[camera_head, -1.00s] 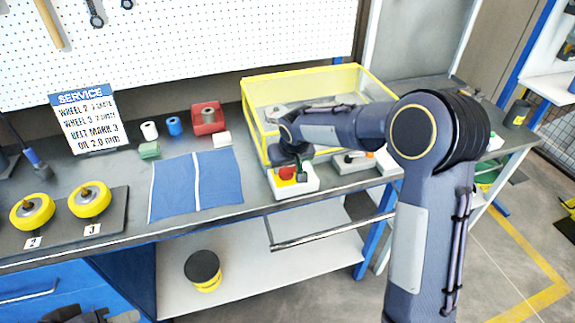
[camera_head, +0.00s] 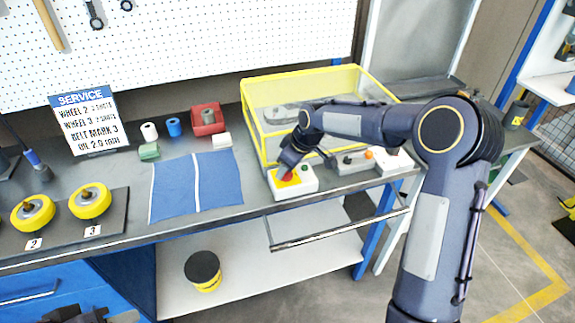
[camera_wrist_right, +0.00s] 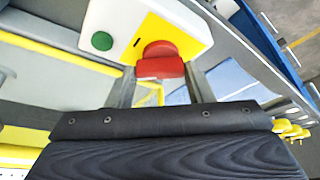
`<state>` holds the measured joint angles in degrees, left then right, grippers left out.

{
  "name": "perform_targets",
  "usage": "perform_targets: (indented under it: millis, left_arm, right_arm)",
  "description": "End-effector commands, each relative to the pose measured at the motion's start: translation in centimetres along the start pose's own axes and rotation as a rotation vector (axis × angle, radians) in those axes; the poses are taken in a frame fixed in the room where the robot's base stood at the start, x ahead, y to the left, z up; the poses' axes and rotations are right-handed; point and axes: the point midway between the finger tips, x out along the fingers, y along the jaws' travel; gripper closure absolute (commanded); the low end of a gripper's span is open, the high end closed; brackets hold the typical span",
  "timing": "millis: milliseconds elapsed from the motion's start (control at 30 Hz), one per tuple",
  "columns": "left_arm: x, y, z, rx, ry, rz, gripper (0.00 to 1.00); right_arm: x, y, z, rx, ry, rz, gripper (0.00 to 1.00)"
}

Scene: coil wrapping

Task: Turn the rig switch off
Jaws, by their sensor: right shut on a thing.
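The rig switch is a white box (camera_head: 306,185) with a yellow plate and a red knob (camera_head: 287,177), at the front edge of the bench before the yellow-framed enclosure. In the right wrist view the red knob (camera_wrist_right: 161,60) sits between the two fingers, and a green button (camera_wrist_right: 102,41) shows beside it on the white box. My right gripper (camera_head: 288,170) comes down on the knob from above, tilted, and is shut on it. At the bottom left edge a dark part of my left arm (camera_head: 75,314) shows; its jaws cannot be made out.
The yellow-framed enclosure (camera_head: 262,150) stands right behind the switch. A blue mat (camera_head: 218,180) lies to the left. Yellow wheels (camera_head: 89,203) stand farther left.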

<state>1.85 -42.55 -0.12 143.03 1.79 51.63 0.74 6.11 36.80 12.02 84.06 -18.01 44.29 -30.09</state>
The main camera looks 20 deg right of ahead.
Motion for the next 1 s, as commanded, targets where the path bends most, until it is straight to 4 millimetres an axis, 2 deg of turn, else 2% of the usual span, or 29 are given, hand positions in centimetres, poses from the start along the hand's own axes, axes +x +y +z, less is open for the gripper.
perform_targets:
  millis: [600,1000]
  left_arm:
    - [-0.63,0.29,-0.32,0.0,0.0,0.0,0.64]
    - [-1.03,0.47,-0.52,0.0,0.0,0.0,0.64]
  right_arm:
    - [0.04,0.35,-0.26,-0.532,0.0,-0.222,0.76]
    - [0.08,0.44,-0.37,-0.769,-0.001,-0.317,0.76]
